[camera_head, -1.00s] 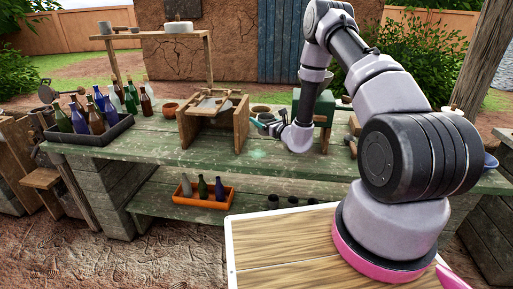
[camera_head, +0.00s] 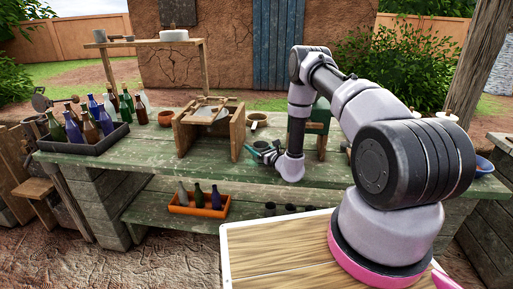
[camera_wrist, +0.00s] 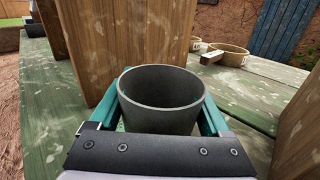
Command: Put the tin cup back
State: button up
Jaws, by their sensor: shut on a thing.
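The tin cup (camera_wrist: 162,100) is dark grey, round and upright, with its open mouth facing up in the wrist view. The teal fingers of my gripper (camera_wrist: 160,98) stand on either side of it, shut on it. In the head view my gripper (camera_head: 258,151) is small, just right of the wooden stand on the green bench (camera_head: 130,151); the cup is hard to make out there. Several dark cups (camera_head: 270,208) stand on the lower shelf (camera_head: 160,222) under the bench. The underside of the held cup is hidden.
The wooden stand (camera_head: 237,135) has an upright board close ahead of the cup, also in the wrist view (camera_wrist: 125,45). Tan bowls (camera_wrist: 231,54) sit behind to the right. A bottle tray (camera_head: 88,146) is at the left; an orange crate (camera_head: 200,208) with bottles is below.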

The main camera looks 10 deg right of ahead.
jog(key=o, duration=1.1)
jog(key=shift+f, duration=0.1)
